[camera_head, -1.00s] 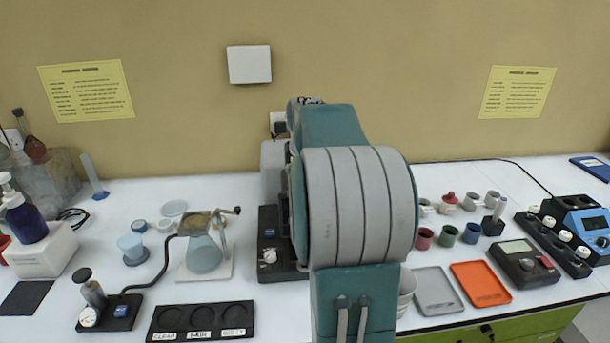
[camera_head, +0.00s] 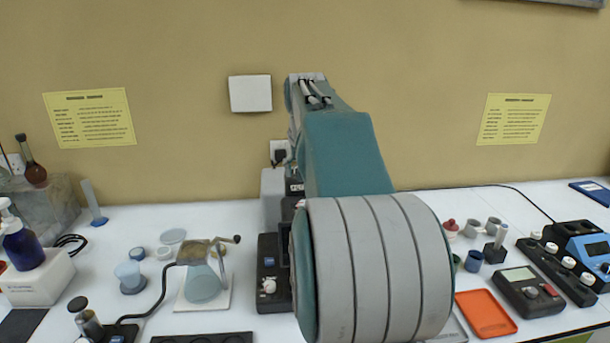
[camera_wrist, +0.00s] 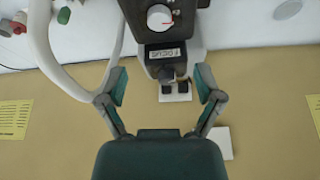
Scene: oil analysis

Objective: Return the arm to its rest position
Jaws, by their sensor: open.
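My arm (camera_head: 345,155), teal with a large ribbed grey joint, fills the middle of the head view and is folded towards the wall. My gripper (camera_wrist: 161,84) shows in the wrist view with its two teal-padded fingers spread wide and nothing between them. It is not visible in the head view. My arm hides part of this instrument in the head view.
A funnel stand (camera_head: 203,284), a blue-lidded cup (camera_head: 131,277) and a pump bottle (camera_head: 22,245) stand left. An orange tray (camera_head: 487,314), meter (camera_head: 525,290) and blue device (camera_head: 586,250) are right. A thick white tube (camera_wrist: 42,45) curves beside the left finger. The wall is close behind.

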